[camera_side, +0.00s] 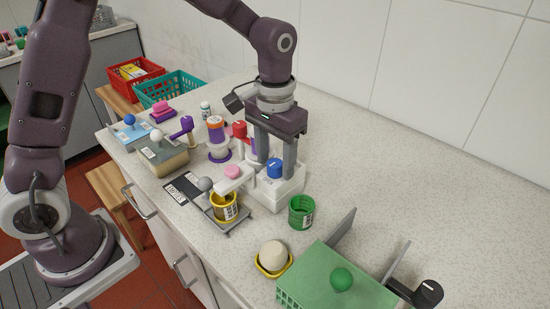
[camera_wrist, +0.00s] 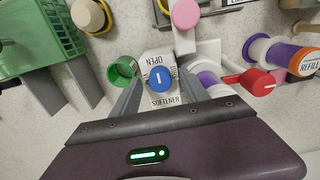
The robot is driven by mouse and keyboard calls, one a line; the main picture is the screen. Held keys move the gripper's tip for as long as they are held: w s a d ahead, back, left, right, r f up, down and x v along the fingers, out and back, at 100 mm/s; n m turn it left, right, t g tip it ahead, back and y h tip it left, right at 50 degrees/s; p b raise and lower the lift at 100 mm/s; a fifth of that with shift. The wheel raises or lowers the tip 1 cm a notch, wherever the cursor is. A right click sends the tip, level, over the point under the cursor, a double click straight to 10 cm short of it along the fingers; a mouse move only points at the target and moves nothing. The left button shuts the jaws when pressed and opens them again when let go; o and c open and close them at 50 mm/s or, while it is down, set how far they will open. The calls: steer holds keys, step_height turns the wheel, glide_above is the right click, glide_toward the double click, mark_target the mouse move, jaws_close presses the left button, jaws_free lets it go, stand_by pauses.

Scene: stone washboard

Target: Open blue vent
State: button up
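The blue vent is a round blue knob (camera_side: 275,168) on top of a white box (camera_side: 283,189). In the wrist view the knob (camera_wrist: 161,83) carries a short white line. An upside-down "OPEN" label lies above the knob and "SOFTENER" below it. My gripper (camera_side: 276,158) points down over the white box. In the wrist view its fingers (camera_wrist: 160,88) are spread, one on each side of the knob, with gaps showing. I cannot tell whether the fingertips are level with the knob. The gripper holds nothing.
A green cup (camera_side: 301,212) and a yellow cup (camera_side: 224,207) stand close in front of the box. A pink knob (camera_side: 232,172) and a red-handled dispenser (camera_wrist: 255,81) are nearby. A green basket (camera_side: 335,278) stands at the front right.

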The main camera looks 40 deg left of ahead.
mark_target(274, 163)
steer(key=shift+r, duration=0.1)
step_height(274, 163, up, 6)
steer(key=shift+f, duration=0.1)
steer(key=shift+r, duration=0.55)
steer(key=shift+s+r, duration=0.15)
steer(key=shift+s, duration=0.05)
steer(key=s+a+r+t, duration=0.3)
steer(key=s+a+r, duration=0.1)
steer(key=s+r, duration=0.4)
steer(key=s+a+f+t, duration=0.2)
steer(key=s, duration=1.2)
steer(key=shift+a+f+t, duration=0.15)
steer(key=shift+a+t, duration=0.05)
steer(key=shift+t, duration=0.1)
